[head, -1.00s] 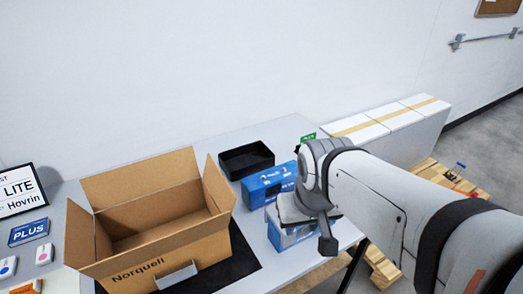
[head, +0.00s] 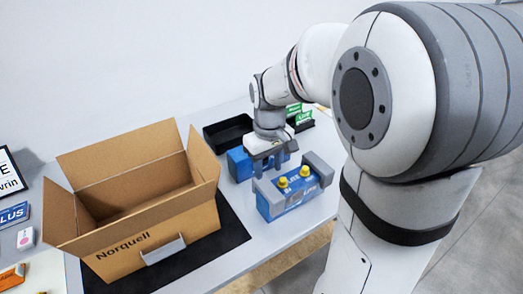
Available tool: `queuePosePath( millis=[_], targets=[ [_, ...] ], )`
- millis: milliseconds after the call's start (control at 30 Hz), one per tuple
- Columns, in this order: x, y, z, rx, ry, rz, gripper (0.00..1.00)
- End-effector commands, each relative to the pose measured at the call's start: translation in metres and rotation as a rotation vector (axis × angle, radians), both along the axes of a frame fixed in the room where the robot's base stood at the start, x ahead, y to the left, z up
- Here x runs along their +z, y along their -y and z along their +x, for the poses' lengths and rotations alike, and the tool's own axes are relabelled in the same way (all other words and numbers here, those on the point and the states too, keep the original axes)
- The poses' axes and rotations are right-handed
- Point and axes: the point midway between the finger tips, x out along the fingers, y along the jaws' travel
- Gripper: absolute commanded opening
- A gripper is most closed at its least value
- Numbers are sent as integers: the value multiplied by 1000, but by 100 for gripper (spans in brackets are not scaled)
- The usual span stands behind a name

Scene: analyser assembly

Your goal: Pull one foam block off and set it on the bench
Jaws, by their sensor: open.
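A blue unit (head: 290,203) with two yellow knobs on top stands on the bench (head: 290,228). A grey foam block (head: 267,197) sits on its left end and another grey foam block (head: 318,168) on its right end. My gripper (head: 265,163) points down just behind the unit and in front of a second blue box (head: 238,164), covering part of that box. Its jaws are open, and I see nothing between them. Whether the fingers touch the second box cannot be told.
An open cardboard box (head: 160,235) stands on a black mat (head: 228,228) at left. A black tray (head: 226,132) is at the back. Green labelled signs (head: 303,116) stand behind my gripper. Bare bench shows in front of the blue unit and between it and the mat.

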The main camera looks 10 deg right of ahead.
Motion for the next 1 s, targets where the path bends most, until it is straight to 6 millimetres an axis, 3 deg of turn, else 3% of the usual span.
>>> queuePosePath(
  millis=[300,500,867,1000],
  targets=[
    [-48,0,-2,-2,-4,0,42],
    [-67,1,-1,-3,-2,-1,42],
    [-71,1,-1,-4,2,0,41],
    [-71,1,-1,-4,1,-1,30]
  ],
)
